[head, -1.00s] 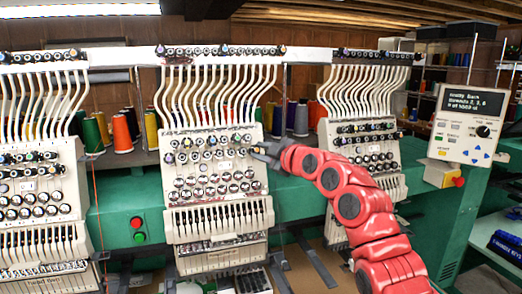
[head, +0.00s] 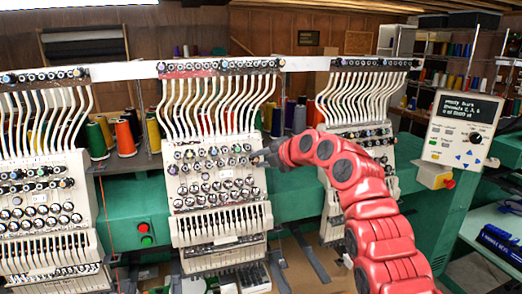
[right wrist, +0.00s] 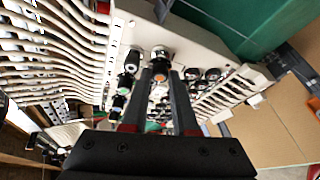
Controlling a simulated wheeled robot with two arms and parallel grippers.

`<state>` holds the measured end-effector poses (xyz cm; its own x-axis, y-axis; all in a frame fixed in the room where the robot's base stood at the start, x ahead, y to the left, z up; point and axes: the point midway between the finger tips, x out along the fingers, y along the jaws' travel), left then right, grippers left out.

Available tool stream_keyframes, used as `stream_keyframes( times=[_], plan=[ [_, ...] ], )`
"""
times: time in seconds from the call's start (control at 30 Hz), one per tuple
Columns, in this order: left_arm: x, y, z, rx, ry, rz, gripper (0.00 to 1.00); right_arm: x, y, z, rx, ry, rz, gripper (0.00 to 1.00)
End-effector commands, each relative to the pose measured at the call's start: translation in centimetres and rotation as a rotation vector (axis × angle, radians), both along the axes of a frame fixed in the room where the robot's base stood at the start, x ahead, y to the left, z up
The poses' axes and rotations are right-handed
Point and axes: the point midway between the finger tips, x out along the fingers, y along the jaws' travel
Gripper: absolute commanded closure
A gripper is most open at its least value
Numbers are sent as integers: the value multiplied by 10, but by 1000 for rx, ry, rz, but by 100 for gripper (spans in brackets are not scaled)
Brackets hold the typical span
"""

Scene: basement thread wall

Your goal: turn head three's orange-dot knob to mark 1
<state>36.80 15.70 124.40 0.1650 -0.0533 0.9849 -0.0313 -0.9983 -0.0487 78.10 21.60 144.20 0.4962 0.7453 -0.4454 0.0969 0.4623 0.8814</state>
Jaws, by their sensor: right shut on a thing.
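The sewing head (head: 215,217) in the middle of the head view is a cream panel with rows of small dark knobs. My right gripper (head: 258,157) reaches it from the right, at the right end of the upper knob rows. In the right wrist view, my right gripper (right wrist: 160,75) is shut on a knob with an orange mark (right wrist: 159,62), its two dark fingers on either side. Knobs with green and other coloured dots sit beside it. The mark numbers around the held knob are too small to read. My left gripper is not in view.
Similar heads stand at left (head: 45,215) and right (head: 355,140). White thread tubes (head: 215,105) rise above the middle head. A control box with a screen (head: 462,128) is at the right. Green machine body (head: 290,195) lies between the heads.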

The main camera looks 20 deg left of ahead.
Motion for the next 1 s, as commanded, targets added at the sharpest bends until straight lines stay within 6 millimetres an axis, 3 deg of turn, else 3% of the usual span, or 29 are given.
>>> stream_keyframes(
  times=[0.1, 0.33, 1.0],
  plan=[
    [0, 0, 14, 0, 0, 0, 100, 0, 1, 5, -64, -42, 29, 100],
    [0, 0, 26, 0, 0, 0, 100, 0, 1, 4, -154, -106, 71, 100],
    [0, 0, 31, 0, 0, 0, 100, 1, 1, 2, -208, -142, 94, 100]
  ],
)
